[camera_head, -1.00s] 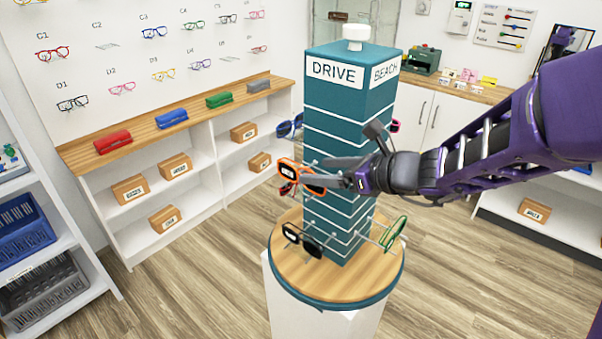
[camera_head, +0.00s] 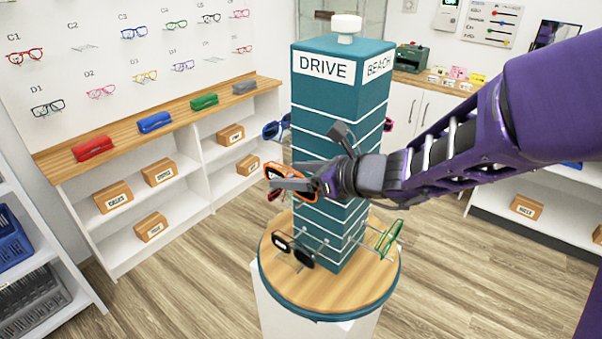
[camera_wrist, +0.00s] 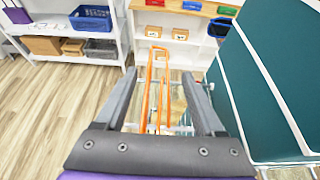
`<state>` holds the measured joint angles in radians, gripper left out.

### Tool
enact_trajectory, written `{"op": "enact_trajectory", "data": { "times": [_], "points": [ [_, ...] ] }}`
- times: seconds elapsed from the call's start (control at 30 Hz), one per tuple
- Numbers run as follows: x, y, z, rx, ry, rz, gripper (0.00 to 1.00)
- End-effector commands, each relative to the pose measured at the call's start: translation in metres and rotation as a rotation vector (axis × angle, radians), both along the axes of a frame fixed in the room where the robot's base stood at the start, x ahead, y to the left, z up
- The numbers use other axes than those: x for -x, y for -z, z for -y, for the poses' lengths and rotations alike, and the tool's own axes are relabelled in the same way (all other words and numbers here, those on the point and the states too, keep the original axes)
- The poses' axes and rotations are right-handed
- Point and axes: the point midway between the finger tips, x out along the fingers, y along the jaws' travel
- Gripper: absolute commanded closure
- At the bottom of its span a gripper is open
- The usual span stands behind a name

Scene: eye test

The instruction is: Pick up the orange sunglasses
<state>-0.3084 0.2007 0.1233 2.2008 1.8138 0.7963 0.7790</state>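The orange sunglasses (camera_head: 268,167) with dark lenses hang on the left side of the teal display column (camera_head: 325,95). In the wrist view the orange frame (camera_wrist: 152,90) is seen nearly edge-on, standing between my two fingers. My gripper (camera_wrist: 159,75) is open, with a finger on each side of the frame and gaps showing on both sides. In the head view my gripper (camera_head: 277,184) reaches across the front of the column and hides part of the sunglasses.
Black sunglasses (camera_head: 293,249) and green glasses (camera_head: 390,240) sit lower on the stand above its round wooden base (camera_head: 345,290). Blue glasses (camera_head: 277,128) and red glasses (camera_head: 275,196) hang near the orange pair. A white shelf (camera_head: 190,190) stands behind to the left.

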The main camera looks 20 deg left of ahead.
Motion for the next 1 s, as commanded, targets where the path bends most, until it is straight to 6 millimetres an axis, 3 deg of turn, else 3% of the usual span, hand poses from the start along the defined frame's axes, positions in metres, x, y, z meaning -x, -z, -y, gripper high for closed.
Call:
{"op": "enact_trajectory", "data": {
  "times": [0.07,0.37,0.7,1.0],
  "points": [
    [0.000,0.000,0.000,0.000,0.000,0.000,0.46],
    [0.000,0.000,0.000,0.000,0.000,0.000,1.00],
    [0.000,-0.005,0.000,-0.001,0.000,0.000,1.00],
    [-0.001,-0.062,0.000,-0.001,0.000,0.005,1.00]
  ]
}}
